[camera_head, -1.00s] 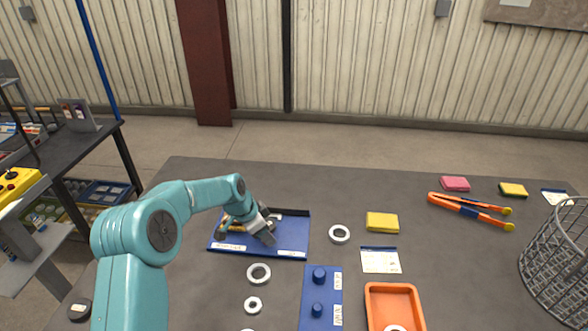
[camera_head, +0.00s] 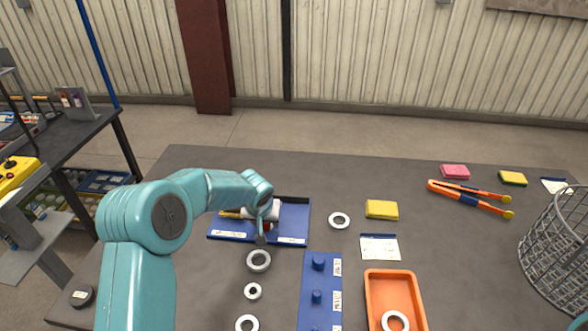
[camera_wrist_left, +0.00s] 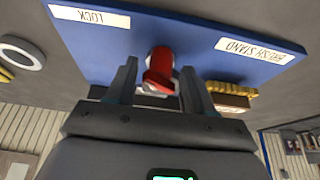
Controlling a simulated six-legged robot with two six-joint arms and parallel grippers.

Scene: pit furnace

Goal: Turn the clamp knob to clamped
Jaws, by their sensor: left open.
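The blue base plate (camera_head: 228,236) lies on the dark table, with white labels along its front edge. In the left wrist view the plate (camera_wrist_left: 200,48) appears upside down, with a "LOCK" label and a "BRUSH STAND" label. A red knob (camera_wrist_left: 159,66) stands out between these labels; a little red also shows beside my gripper in the head view (camera_head: 268,226). My left gripper (camera_wrist_left: 160,74) is open, with one finger on each side of the red knob. I cannot tell whether the fingers touch it. In the head view the gripper (camera_head: 262,238) partly hides the knob.
White rings (camera_head: 259,260) lie in front of the plate. A blue peg board (camera_head: 318,285) and an orange tray (camera_head: 395,276) are to the right. A yellow sponge (camera_head: 381,210), orange tongs (camera_head: 470,197) and a wire basket (camera_head: 556,245) are farther right.

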